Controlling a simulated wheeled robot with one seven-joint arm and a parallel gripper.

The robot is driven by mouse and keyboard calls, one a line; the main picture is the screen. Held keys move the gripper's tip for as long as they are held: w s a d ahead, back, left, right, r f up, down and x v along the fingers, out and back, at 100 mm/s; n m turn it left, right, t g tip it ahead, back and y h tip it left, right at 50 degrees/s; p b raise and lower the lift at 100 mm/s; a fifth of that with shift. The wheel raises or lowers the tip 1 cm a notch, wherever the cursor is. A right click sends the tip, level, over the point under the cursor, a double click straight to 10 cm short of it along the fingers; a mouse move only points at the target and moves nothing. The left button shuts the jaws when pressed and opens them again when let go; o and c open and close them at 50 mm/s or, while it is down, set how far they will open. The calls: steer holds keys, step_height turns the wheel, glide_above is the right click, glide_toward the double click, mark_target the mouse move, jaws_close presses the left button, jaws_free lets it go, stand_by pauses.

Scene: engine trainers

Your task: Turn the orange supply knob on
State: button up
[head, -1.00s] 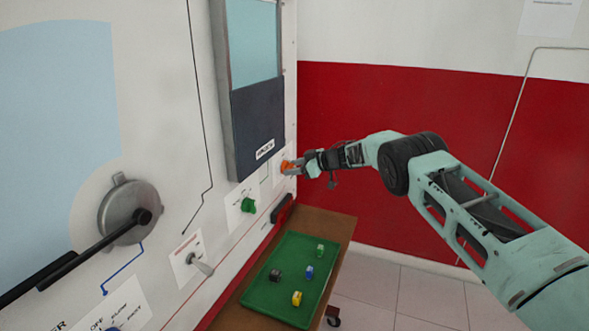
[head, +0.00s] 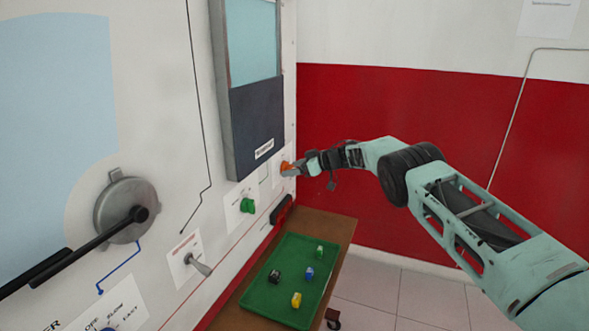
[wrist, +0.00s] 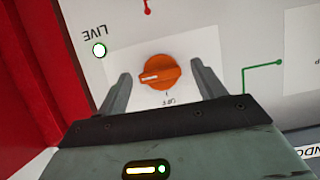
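The orange supply knob (wrist: 157,72) is on a pale label plate on the panel. In the wrist view, its white mark points left and a partly legible label, perhaps OFF, sits below it. My gripper (wrist: 161,70) is open, with one finger on each side of the knob and a visible gap to each in the picture. I cannot tell how deep the fingertips reach. In the head view the knob (head: 286,167) is at the panel's far edge, partly covered by my gripper (head: 294,170).
A lit round lamp (wrist: 99,49) sits beside the upside-down word LIVE. A green knob (head: 247,205), a toggle lever (head: 199,265) and a large black-handled dial (head: 118,205) are on the panel. Below, a green tray (head: 262,309) holds several small coloured blocks.

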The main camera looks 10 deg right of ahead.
steer(key=shift+d+r, duration=0.1)
steer(key=shift+r, duration=0.05)
steer(key=b+v, duration=0.2)
steer(key=v, duration=1.5)
steer(key=shift+b, duration=0.3)
steer(key=shift+s+d, duration=0.1)
steer(key=shift+s, duration=0.05)
